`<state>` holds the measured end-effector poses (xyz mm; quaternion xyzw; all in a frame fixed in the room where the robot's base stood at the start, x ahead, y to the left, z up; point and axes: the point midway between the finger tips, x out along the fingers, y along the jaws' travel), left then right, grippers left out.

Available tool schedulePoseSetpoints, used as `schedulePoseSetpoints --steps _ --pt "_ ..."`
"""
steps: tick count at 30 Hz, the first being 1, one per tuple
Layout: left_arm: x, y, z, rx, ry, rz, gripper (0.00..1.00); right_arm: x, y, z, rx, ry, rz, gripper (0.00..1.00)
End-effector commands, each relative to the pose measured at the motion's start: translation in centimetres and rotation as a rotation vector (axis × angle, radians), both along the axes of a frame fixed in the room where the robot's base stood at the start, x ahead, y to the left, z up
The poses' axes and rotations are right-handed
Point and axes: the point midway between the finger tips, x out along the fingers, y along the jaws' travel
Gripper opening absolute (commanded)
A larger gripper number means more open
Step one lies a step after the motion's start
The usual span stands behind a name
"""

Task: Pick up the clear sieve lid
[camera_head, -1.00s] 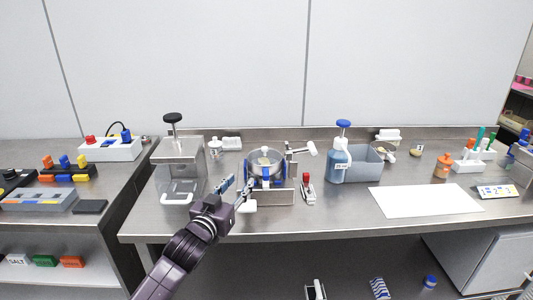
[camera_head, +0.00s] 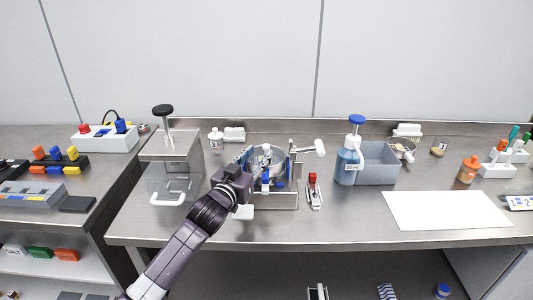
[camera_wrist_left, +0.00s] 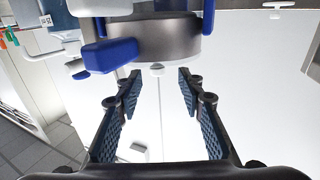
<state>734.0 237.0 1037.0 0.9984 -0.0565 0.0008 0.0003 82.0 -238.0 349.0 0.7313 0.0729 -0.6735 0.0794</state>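A round metal drum with blue parts (camera_head: 267,172) stands in a metal frame at the middle of the bench. A clear round piece with a small pale knob (camera_head: 266,148) shows at its top. I cannot tell surely whether this is the sieve lid. My left gripper (camera_head: 245,157) is at the drum's left side, its fingertips partly hidden. In the left wrist view, my left gripper (camera_wrist_left: 158,80) is open, with nothing between its pads. The grey drum body (camera_wrist_left: 165,36) and a blue handle (camera_wrist_left: 108,55) lie just beyond the fingertips. My right gripper is not visible.
A red-topped tool (camera_head: 313,189), a blue pump bottle (camera_head: 349,160) and a grey bin (camera_head: 379,164) stand to the right. A white sheet (camera_head: 446,211) lies flat at the right front.

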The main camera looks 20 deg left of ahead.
Motion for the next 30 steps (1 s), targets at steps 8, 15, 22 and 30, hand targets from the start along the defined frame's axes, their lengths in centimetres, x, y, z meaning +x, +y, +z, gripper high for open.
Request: schedulePoseSetpoints --steps 8,15,22,30 --pt "2.7 -0.7 1.1 0.0 -0.001 0.0 0.36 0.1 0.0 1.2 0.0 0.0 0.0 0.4" --pt "5.0 -1.0 0.9 0.001 0.0 0.0 0.36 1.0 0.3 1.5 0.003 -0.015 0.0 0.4" --pt "5.3 -1.0 0.8 0.001 0.0 0.0 0.36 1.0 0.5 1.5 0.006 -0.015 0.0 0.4" --pt "5.2 -1.0 0.8 0.001 0.0 0.0 0.16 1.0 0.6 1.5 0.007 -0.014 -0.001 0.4"
